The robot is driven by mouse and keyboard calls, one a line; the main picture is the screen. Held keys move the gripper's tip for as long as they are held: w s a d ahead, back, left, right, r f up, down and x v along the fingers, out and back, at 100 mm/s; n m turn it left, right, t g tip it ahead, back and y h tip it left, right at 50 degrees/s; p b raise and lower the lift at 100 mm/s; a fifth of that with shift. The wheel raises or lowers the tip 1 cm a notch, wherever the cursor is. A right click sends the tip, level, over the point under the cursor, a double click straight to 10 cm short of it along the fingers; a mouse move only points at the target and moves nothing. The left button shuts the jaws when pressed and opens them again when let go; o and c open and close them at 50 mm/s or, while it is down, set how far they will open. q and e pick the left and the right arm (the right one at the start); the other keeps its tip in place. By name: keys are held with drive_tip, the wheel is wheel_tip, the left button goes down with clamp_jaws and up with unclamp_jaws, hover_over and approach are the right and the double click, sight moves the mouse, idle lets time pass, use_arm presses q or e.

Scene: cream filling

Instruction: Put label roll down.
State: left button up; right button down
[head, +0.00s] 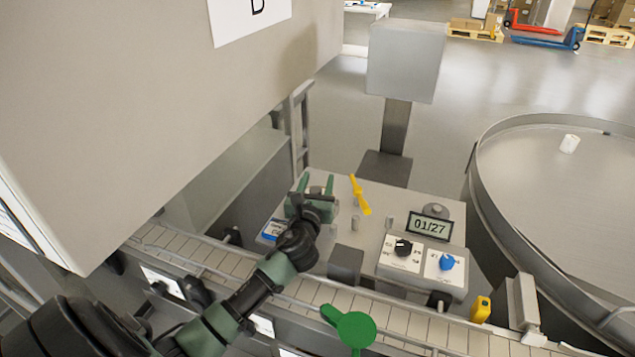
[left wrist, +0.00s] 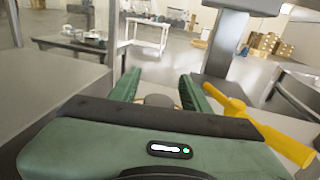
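My left gripper (head: 316,183) is over the left part of the grey machine top, its two green fingers apart. In the left wrist view the fingers (left wrist: 158,88) also stand apart, with a grey rounded part (left wrist: 158,101) low between them and thin tan edges beside it. I cannot tell whether these belong to the label roll, and no label roll can be made out clearly. A blue and white item (head: 272,230) lies left of the gripper on the machine top. My right gripper is not in view.
A yellow lever (head: 360,195) stands close to the right of the gripper. A 01/27 display (head: 432,226) and a knob panel (head: 418,256) are further right. A conveyor (head: 395,318) runs in front.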

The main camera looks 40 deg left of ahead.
use_arm(q)
drive_tip(key=shift+s+d+f, duration=0.15)
drive_tip(key=shift+f, duration=0.7)
drive_tip(key=shift+r+p, duration=0.3)
drive_tip(key=shift+r, duration=0.05)
drive_tip(key=v, duration=0.7)
drive_tip(key=r+b+v, duration=0.1)
drive_tip(key=v, duration=0.3)
drive_tip(key=shift+s+r, duration=0.1)
drive_tip(key=shift+s, duration=0.2)
drive_tip(key=shift+r, duration=0.1)
